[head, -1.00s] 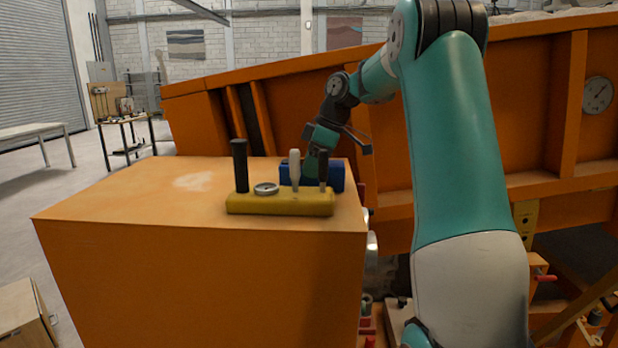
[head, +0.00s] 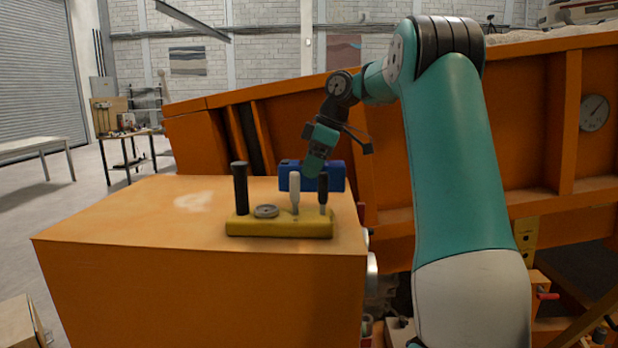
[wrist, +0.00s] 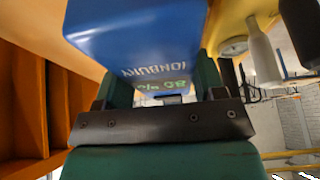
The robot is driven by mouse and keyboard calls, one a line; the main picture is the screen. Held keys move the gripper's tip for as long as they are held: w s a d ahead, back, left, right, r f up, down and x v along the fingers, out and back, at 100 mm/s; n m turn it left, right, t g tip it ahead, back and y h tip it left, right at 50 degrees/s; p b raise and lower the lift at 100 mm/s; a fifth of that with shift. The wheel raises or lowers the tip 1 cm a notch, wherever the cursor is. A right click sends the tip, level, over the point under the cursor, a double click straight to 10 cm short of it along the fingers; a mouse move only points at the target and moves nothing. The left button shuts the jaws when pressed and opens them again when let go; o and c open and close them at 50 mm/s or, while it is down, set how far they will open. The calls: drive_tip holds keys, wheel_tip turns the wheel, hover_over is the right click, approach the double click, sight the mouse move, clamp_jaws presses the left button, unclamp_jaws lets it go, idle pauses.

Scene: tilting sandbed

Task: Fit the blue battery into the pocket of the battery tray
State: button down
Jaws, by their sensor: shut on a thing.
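The blue battery (head: 334,178) is in my gripper (head: 315,168), raised above the orange bench top, behind the yellow tool holder. In the wrist view the battery (wrist: 135,35) fills the upper middle, with white and green lettering on its face. The dark fingers of my gripper (wrist: 158,88) are shut on it, one at each side. Its far end runs out of the wrist view. I cannot make out the battery tray or its pocket in either view.
The yellow holder (head: 280,230) stands on the orange bench (head: 150,215) in front of the battery, with upright black and pale handles and a round metal disc. The bench's left part is clear. The tilted orange sandbed (head: 400,190) rises behind.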

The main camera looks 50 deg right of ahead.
wheel_tip(320, 180, up, 15)
drive_tip(key=p, duration=1)
drive_tip(key=shift+r, duration=0.1)
